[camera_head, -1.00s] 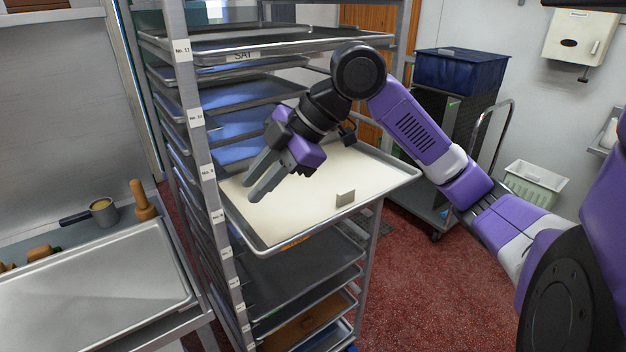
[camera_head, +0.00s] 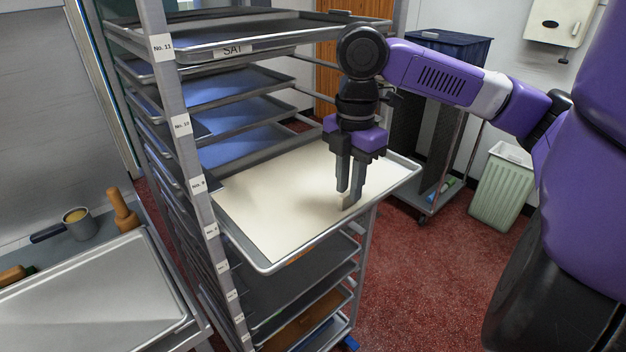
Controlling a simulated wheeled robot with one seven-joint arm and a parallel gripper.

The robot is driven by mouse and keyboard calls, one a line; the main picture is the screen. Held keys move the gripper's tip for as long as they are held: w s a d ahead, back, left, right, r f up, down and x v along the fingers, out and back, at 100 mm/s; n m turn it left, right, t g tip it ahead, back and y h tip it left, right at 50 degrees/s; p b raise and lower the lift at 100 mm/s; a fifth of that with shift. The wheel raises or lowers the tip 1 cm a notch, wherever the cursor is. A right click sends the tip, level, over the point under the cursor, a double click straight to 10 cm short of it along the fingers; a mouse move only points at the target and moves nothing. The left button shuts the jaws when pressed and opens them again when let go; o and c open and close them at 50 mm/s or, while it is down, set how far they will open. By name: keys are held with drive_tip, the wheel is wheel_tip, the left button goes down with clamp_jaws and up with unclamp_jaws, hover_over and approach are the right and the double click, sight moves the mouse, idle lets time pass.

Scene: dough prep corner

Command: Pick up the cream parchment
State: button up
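The cream parchment (camera_head: 275,205) lies flat in a metal tray (camera_head: 262,267) that sticks out of the rack. A small upright tab (camera_head: 347,201) stands on the parchment near its front right edge. My gripper (camera_head: 349,198) points straight down over that spot. Its two fingers are a little apart, with the tab between or just behind the fingertips. I cannot tell whether the fingers touch the tab, which they partly hide.
The tall rack (camera_head: 181,126) holds several trays above and below, one labelled SAT (camera_head: 233,50). A counter at left holds a pan (camera_head: 76,222), a wooden pestle-like tool (camera_head: 122,208) and an empty tray (camera_head: 95,290). A cart (camera_head: 447,140) and a pale green bin (camera_head: 502,185) stand at right.

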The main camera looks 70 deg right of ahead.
drive_tip(key=shift+f, duration=1.25)
clamp_jaws()
drive_tip(key=shift+r, duration=0.1)
